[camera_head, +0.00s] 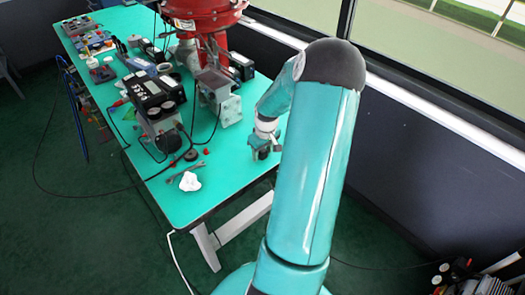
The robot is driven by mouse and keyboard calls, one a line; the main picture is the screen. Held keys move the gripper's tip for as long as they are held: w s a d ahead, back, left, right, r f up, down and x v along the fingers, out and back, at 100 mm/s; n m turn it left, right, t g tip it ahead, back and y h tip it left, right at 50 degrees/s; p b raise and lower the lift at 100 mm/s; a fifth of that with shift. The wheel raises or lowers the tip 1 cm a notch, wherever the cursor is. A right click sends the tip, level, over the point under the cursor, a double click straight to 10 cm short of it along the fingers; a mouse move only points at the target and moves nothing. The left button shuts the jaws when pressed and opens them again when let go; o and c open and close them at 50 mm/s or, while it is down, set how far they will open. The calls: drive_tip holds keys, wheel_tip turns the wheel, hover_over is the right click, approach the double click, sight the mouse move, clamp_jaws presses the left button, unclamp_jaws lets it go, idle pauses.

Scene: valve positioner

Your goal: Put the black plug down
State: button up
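My gripper (263,152) is at the right edge of the green table, low over or at its surface. Its fingers are small and dark here, and my arm partly hides them. I cannot tell whether they are open or shut, or whether the dark shape at the tips is the black plug. A small round black piece (191,155) lies on the table to the left of my gripper, in front of the valve positioner; it may be a plug, but I cannot tell.
The green table (205,210) holds a red valve actuator (200,12), a black positioner box (155,95), a metal bracket (222,100), a white crumpled cloth (190,182), a wrench (185,172) and small red caps. Its near corner is clear. A window wall stands to the right.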

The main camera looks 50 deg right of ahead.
sight(265, 152)
wheel_tip(265, 152, up, 12)
drive_tip(key=s, duration=0.1)
drive_tip(key=w+a+r+n+h, duration=0.1)
drive_tip(key=w+a+r, duration=0.1)
drive_tip(key=a+r, duration=0.3)
drive_tip(key=w+a+r, duration=0.2)
drive_tip(key=a, duration=0.5)
drive_tip(key=s+a+r+t, duration=0.1)
drive_tip(key=s+a+r, duration=0.2)
drive_tip(key=a, duration=0.6)
drive_tip(key=s+a+r+n+t+y, duration=0.1)
drive_tip(key=s+a+r, duration=0.3)
drive_tip(key=a, duration=0.6)
drive_tip(key=s+a+r+t, duration=0.2)
drive_tip(key=s+a+r, duration=0.1)
drive_tip(key=a, duration=0.7)
drive_tip(key=shift+s+a+r+n, duration=0.2)
drive_tip(key=shift+s+n, duration=0.1)
